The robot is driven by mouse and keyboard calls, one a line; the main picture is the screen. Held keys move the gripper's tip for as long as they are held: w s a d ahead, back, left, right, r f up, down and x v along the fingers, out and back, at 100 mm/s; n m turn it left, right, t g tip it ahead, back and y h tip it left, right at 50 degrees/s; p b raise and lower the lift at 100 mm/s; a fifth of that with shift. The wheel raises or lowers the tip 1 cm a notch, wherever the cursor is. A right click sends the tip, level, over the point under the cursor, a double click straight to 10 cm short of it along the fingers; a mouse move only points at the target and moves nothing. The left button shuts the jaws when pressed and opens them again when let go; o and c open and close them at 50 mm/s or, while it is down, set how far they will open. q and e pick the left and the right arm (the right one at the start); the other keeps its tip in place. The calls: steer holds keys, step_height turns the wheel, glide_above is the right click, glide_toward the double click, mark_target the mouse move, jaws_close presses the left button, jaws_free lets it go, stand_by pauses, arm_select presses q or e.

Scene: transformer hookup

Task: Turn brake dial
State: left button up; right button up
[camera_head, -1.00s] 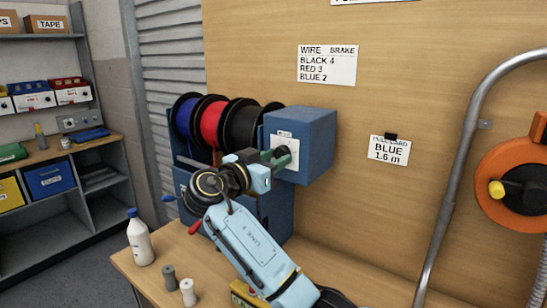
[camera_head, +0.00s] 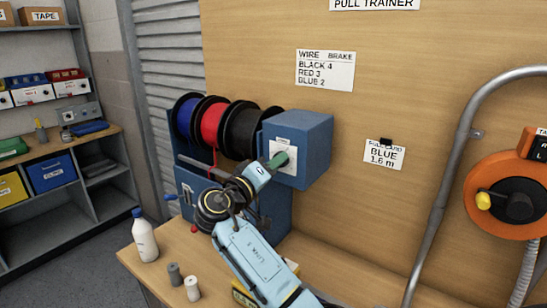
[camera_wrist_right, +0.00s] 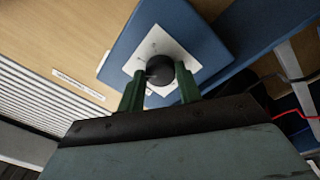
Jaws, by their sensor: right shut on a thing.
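The brake dial (camera_wrist_right: 160,69) is a round black knob on a white plate (camera_wrist_right: 185,46) on the face of a blue box (camera_head: 308,135). My right gripper (camera_head: 279,160) reaches the plate from the lower left. In the right wrist view its two green fingers (camera_wrist_right: 160,78) stand on either side of the knob, shut on it. In the head view the fingers hide most of the dial, and I cannot read its setting. A card (camera_head: 325,70) on the wooden panel reads wire and brake: black 4, red 3, blue 2. My left gripper is not in view.
Blue (camera_head: 184,119), red (camera_head: 208,124) and black (camera_head: 241,131) wire spools hang left of the box. A card (camera_head: 385,154) reads blue, 1.6 m. A white bottle (camera_head: 144,238) stands on the bench. An orange reel (camera_head: 480,205) and a grey pipe (camera_head: 447,180) are at right.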

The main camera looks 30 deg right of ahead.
steer(key=shift+s+r+n+t+y+p, duration=0.1)
steer(key=shift+n+t+y+p, duration=0.15)
steer(key=shift+n+p, duration=2.3)
steer(key=shift+r+n+t+y+p, duration=0.1)
steer(key=shift+n+t+y+p, duration=0.15)
steer(key=shift+n+p, duration=2.3)
steer(key=shift+s+n+t+y+p, duration=0.1)
steer(key=shift+n+t+y+p, duration=0.15)
steer(key=shift+n+p, duration=2.3)
steer(key=shift+n, duration=0.25)
steer(key=o, duration=1)
